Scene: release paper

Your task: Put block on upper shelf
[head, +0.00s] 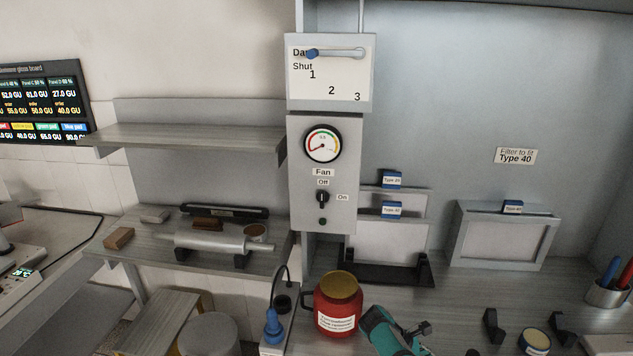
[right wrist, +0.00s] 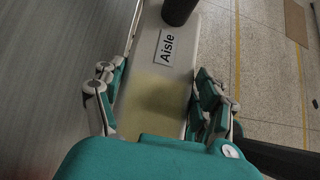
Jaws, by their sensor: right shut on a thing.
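The upper shelf (head: 190,139) is at the left in the head view and looks bare on top. On the shelf below it lie a brown block (head: 119,238) and a greyish block (head: 155,215), apart from each other.
The lower shelf (head: 150,262) also carries a roller (head: 210,243), a black bar (head: 225,211) and a small round pot (head: 255,232). A grey control panel (head: 322,185) stands right of the shelves. A red jar (head: 337,310) stands on the bench.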

